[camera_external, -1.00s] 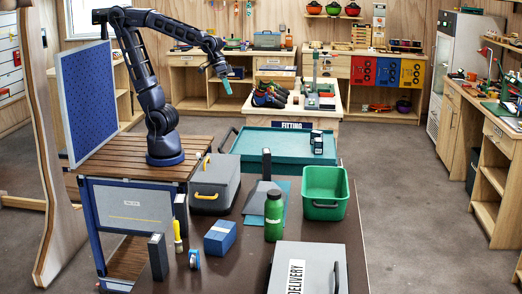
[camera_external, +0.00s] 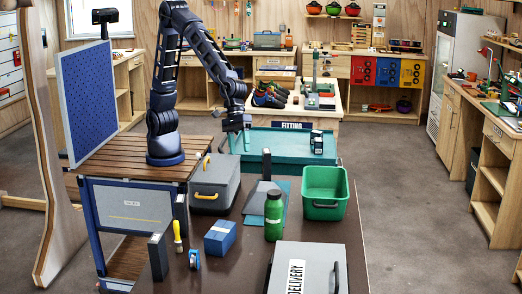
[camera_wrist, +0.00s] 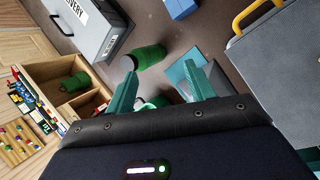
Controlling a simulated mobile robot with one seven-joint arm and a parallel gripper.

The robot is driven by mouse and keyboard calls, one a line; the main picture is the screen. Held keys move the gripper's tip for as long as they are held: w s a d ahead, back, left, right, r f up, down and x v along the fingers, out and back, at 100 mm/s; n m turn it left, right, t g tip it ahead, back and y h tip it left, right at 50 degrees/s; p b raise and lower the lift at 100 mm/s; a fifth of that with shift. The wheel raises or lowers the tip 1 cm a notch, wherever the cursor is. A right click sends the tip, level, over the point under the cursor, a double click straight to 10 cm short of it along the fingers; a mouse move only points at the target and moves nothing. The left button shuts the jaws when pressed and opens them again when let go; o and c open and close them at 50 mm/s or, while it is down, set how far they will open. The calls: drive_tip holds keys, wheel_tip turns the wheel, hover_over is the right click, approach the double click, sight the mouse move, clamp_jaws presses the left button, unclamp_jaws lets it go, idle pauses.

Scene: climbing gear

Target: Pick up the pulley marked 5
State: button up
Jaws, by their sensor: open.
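No number 5 can be read on anything in either view. A small blue, wheel-like item (camera_external: 194,259) stands on the dark table at the front in the external view; it may be a pulley, but I cannot tell. My gripper (camera_external: 240,144) hangs fingers down above the teal tray, behind the grey toolbox and well away from that item. In the wrist view my gripper (camera_wrist: 160,70) shows its two teal fingers spread apart, with nothing held between them.
The dark table (camera_external: 225,262) holds a grey toolbox (camera_external: 215,184), a green bottle (camera_external: 274,215), a blue block (camera_external: 220,238), a yellow-handled tool (camera_external: 177,236) and a grey DELIVERY case (camera_external: 315,268). Upright dark blocks stand among them. The teal tray (camera_external: 283,146) lies behind.

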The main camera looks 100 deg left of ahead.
drive_tip(key=s+d+f+n+g, duration=0.1)
drive_tip(key=s+d+f+n, duration=0.1)
drive_tip(key=d+f, duration=0.4)
drive_tip(key=s+d+f+n, duration=0.1)
drive_tip(key=d+f, duration=0.2)
drive_tip(key=d, duration=0.5)
drive_tip(key=n+g, duration=0.1)
drive_tip(key=n, duration=0.3)
approach(193, 267)
wheel_tip(193, 267, down, 2)
drive_tip(key=shift+f+h, duration=0.1)
drive_tip(key=shift+h, duration=0.3)
drive_tip(key=shift+x, duration=2.85)
drive_tip(key=shift+d, duration=0.15)
drive_tip(key=c, duration=1.1)
